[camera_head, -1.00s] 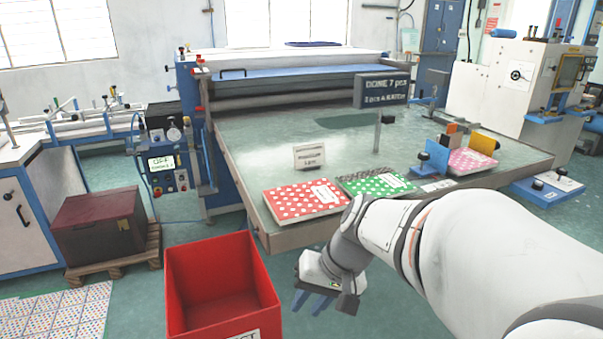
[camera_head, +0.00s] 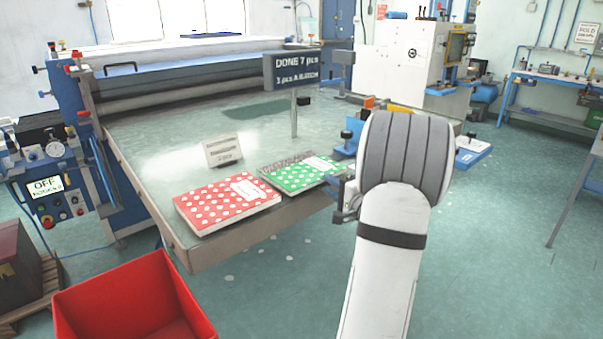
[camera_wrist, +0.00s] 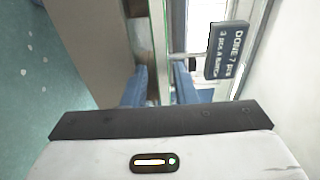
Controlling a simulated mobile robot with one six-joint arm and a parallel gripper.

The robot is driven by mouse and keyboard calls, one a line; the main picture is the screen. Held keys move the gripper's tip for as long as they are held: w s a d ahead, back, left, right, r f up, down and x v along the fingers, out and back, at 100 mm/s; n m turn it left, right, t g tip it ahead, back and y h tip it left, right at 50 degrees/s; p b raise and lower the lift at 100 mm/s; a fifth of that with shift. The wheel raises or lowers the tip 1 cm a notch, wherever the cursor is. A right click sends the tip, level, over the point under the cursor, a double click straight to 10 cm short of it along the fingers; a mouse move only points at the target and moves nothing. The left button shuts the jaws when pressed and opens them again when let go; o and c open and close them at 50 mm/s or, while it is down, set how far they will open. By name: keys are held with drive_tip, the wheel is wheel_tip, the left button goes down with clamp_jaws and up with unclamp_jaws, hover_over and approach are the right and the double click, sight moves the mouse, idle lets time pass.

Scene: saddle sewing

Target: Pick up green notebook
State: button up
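The green notebook (camera_head: 298,177) with white dots and a spiral edge lies flat near the front edge of the table (camera_head: 150,160). It is right of the red dotted notebook (camera_head: 228,203). My gripper (camera_head: 338,188) is at the green notebook's right end in the head view, partly hidden behind my arm; I cannot tell whether it touches.
A small white sign (camera_head: 223,151) stands behind the notebooks. A dark sign on a post (camera_head: 291,72) rises from the table and also shows in the wrist view (camera_wrist: 226,50). A red bin (camera_head: 135,300) stands on the floor at front left. The floor at right is open.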

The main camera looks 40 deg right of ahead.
sight(315, 173)
drive_tip(key=w+p, duration=0.1)
drive_tip(key=w, duration=0.6)
drive_tip(key=shift+w, duration=0.1)
clamp_jaws()
drive_tip(key=shift+r, duration=0.15)
